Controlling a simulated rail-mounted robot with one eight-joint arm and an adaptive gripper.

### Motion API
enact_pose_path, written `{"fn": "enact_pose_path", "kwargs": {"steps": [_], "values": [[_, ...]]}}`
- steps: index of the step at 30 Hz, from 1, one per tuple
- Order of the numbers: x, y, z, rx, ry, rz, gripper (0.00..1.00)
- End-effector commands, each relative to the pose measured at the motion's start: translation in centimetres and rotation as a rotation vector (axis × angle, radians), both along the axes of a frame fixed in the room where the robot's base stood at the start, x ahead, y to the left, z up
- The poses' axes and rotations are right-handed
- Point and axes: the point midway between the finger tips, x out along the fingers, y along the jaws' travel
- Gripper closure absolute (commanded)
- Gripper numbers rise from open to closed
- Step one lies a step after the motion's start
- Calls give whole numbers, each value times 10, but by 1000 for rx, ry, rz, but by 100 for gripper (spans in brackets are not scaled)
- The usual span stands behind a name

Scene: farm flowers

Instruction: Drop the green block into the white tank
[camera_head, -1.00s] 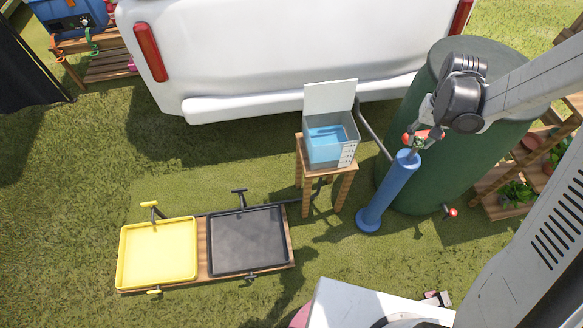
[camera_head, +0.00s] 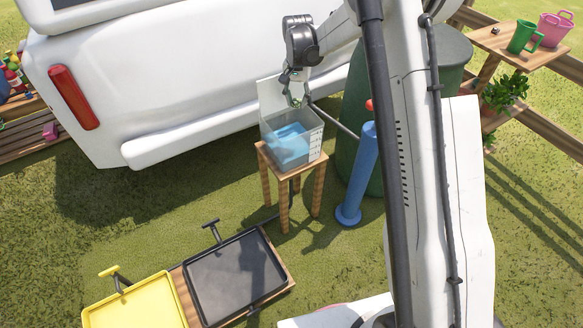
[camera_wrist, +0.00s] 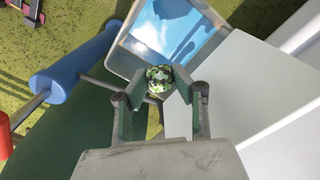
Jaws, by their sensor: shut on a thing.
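The green block, with a dark green and pale camouflage-like pattern, is between my fingertips (camera_wrist: 158,92) in the wrist view (camera_wrist: 160,78). My gripper (camera_head: 296,97) is shut on it, pointing down. The white tank (camera_head: 318,143) stands on a small wooden stool, with clear-grey walls, blue water inside and a tall white panel at its back. In the head view my gripper is over the back part of the tank, near the panel. In the wrist view the block overlaps the tank's edge (camera_wrist: 130,62). The exact height above the rim is hard to tell.
A blue post (camera_head: 364,175) with a red top stands right of the stool (camera_head: 287,205), before a dark green barrel (camera_head: 452,55). A grey pipe runs from the barrel side to the tank. A white vehicle (camera_head: 190,80) is behind. Black (camera_head: 235,280) and yellow (camera_head: 135,305) trays lie front left.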

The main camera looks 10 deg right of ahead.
Motion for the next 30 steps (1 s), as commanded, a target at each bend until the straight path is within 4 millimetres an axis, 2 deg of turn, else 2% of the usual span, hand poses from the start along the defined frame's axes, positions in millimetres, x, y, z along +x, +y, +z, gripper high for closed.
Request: {"fn": "enact_pose_path", "kwargs": {"steps": [8,21,30], "values": [[3,0,-11,0,0,-9,94],[3,0,-56,0,0,-8,94],[3,0,-61,0,0,-8,94]]}}
